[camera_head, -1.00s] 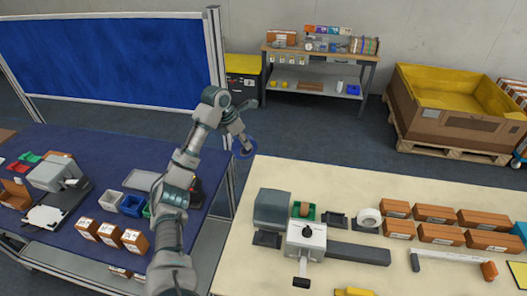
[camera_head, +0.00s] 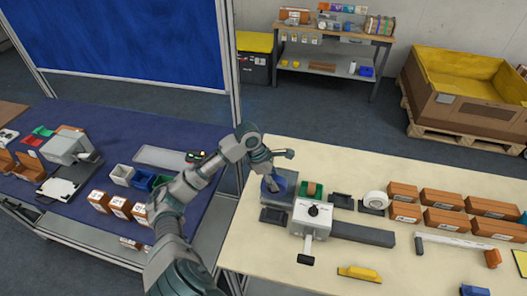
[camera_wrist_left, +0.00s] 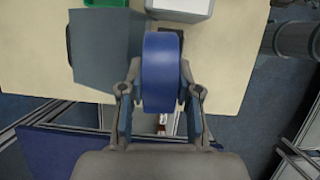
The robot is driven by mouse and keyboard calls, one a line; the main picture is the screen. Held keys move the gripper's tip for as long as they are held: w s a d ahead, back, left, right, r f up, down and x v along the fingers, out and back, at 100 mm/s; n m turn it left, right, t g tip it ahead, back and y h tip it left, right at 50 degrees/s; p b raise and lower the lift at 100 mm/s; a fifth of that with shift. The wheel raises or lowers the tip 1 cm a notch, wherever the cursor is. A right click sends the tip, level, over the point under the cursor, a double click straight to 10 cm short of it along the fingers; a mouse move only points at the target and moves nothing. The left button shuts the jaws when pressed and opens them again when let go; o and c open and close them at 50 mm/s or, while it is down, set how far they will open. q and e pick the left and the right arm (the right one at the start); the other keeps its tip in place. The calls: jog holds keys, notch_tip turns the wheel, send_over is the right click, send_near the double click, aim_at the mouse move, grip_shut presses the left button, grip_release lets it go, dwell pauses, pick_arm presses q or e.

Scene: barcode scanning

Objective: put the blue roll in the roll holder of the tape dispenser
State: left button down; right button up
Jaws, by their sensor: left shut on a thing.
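The blue roll (camera_head: 267,186) is held by my left gripper (camera_head: 275,181), above the dark grey box (camera_head: 279,205) at the table's left end. In the left wrist view the blue roll (camera_wrist_left: 163,70) stands between the two fingers of the left gripper (camera_wrist_left: 160,92), which is shut on it. The grey box (camera_wrist_left: 103,45) shows just left of the roll there. A black stand (camera_head: 341,201) and a white roll (camera_head: 375,200) on a black base are further right; I cannot tell which part is the tape dispenser's roll holder. My right gripper is not in view.
A light grey machine (camera_head: 313,217) with a black knob and a long dark bar (camera_head: 362,234) stands before the stands. A green tray (camera_head: 311,190) is behind it. Brown boxes (camera_head: 442,221) fill the right side. A yellow object (camera_head: 360,273) lies in front; the front left is clear.

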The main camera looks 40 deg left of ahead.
aim_at(262, 184)
pick_arm(q)
jog(key=shift+m, duration=0.4)
jog(key=shift+s+d+f, duration=0.2)
jog(key=shift+d+f, duration=0.1)
jog(key=shift+f, duration=1.7)
jog(key=shift+s+d+f, duration=0.2)
jog(key=shift+d+f, duration=0.15)
jog(key=shift+f, duration=1.6)
jog(key=shift+s+d+f, duration=0.2)
jog(key=shift+d+f, duration=0.1)
jog(key=shift+f, duration=1.7)
jog(key=c, duration=0.7)
grip_release()
jog(key=shift+r, duration=0.1)
jog(key=v, duration=1.1)
jog(key=shift+a+r, duration=0.25)
jog(key=shift+a, duration=0.1)
